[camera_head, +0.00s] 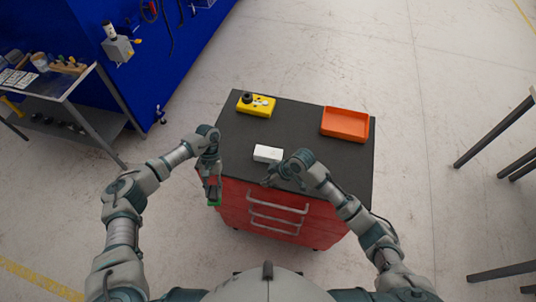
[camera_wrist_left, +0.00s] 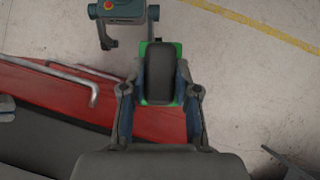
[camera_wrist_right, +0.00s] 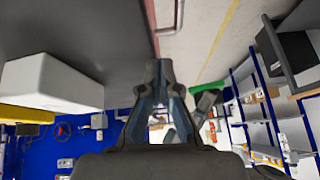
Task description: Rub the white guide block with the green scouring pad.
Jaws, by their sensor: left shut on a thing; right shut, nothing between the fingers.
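The white guide block (camera_head: 268,153) lies on the dark top of the red cabinet, near its front edge. It also shows large at the left in the right wrist view (camera_wrist_right: 52,82). My left gripper (camera_head: 213,188) is shut on the dark grip of the green scouring pad (camera_head: 214,204), just off the cabinet's front left corner and apart from the block. In the left wrist view the pad's green edge (camera_wrist_left: 173,50) shows around the dark grip. My right gripper (camera_head: 269,182) is shut and empty at the front edge, close to the block but apart from it.
A yellow device (camera_head: 262,106) stands at the back left of the cabinet top (camera_head: 296,128), and an orange tray (camera_head: 345,124) at the back right. The middle of the top is clear. The red drawers (camera_head: 270,212) with metal handles are below the front edge.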

